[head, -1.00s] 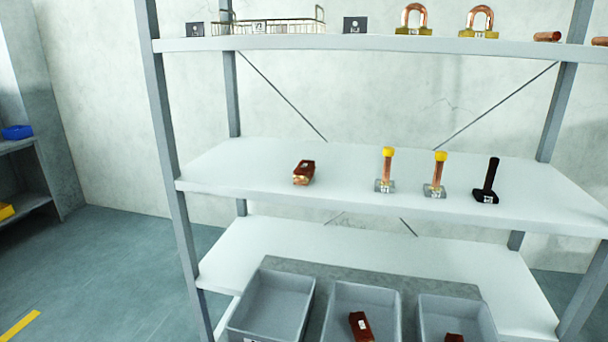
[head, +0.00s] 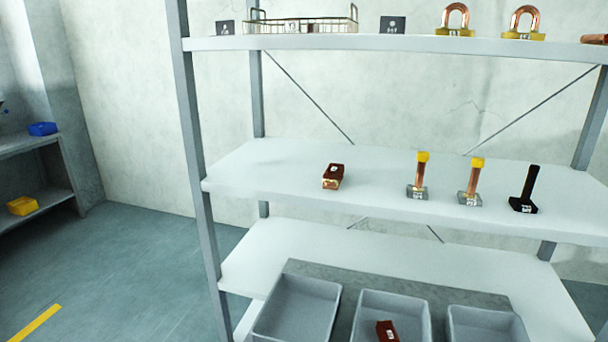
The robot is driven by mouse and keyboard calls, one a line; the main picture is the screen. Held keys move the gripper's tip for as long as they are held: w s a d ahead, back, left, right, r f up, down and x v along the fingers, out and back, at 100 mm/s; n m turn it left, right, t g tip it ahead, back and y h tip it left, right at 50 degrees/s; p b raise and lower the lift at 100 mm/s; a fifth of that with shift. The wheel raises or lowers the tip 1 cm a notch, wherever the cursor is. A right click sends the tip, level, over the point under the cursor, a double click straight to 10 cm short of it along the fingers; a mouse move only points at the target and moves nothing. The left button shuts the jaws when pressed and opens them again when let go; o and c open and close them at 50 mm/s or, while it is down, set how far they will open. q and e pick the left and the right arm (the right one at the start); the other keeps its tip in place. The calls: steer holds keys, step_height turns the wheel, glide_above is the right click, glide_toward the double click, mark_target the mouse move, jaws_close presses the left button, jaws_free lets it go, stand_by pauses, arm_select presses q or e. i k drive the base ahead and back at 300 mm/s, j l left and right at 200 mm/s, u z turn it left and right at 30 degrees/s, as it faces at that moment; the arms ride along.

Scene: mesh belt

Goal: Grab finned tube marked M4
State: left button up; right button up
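Two copper tubes with yellow tops and grey square bases stand upright on the middle shelf, the left tube (head: 420,176) and the right tube (head: 472,182). A black tube of similar shape (head: 526,190) stands to their right. Each has a small label on its base, too small to read, so I cannot tell which thing is marked M4. A red-brown block with a label (head: 333,176) lies on the same shelf to the left. Neither of my grippers shows in the head view.
The middle shelf (head: 265,172) has free room at its left. The top shelf (head: 300,42) holds a wire basket (head: 305,26), dark tags and U-shaped copper pieces. Grey bins (head: 297,306) stand below; one holds a red-brown block (head: 387,331). Rack posts (head: 191,130) flank the shelves.

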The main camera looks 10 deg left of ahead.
mark_target(332, 177)
steer(key=i+j+u, duration=0.1)
steer(key=j+u, duration=0.25)
steer(key=i+j+u, duration=0.1)
steer(key=u, duration=0.25)
steer(key=i+j+u, duration=0.15)
steer(key=u, duration=0.2)
steer(key=i+j+u, duration=0.4)
steer(key=i+u, duration=0.35)
steer(key=i+j+z, duration=0.1)
steer(key=i+z, duration=0.15)
steer(key=z, duration=0.15)
steer(key=i+j+z, duration=0.2)
steer(key=z, duration=0.15)
steer(key=i+j+z, duration=0.25)
steer(key=z, duration=0.15)
